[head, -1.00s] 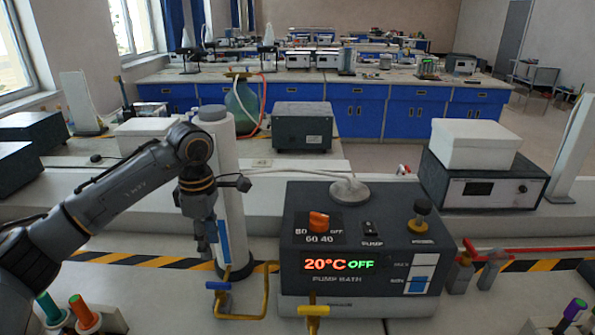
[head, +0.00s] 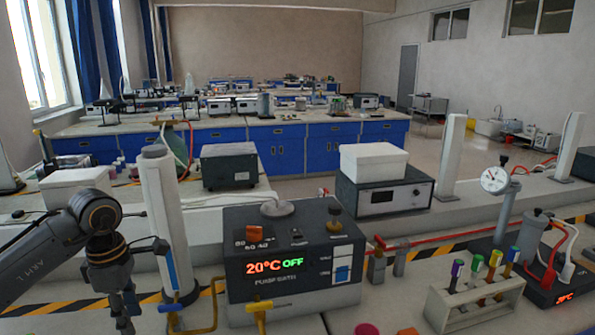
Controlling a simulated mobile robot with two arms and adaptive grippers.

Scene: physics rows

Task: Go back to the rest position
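My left arm comes in from the left edge, and its gripper (head: 122,312) hangs fingers down at the lower left. The gripper is small and partly cut by the bottom edge, so its opening is unclear. It appears left of the pump bath (head: 295,262), with the white column (head: 165,215) between them. I see nothing in the gripper. The pump bath reads 20°C and OFF. My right arm and gripper are out of view.
A rack (head: 472,305) with several coloured-cap tubes stands at the lower right. A gauge (head: 495,180) stands behind it, and a red hose (head: 440,238) runs along the bench.

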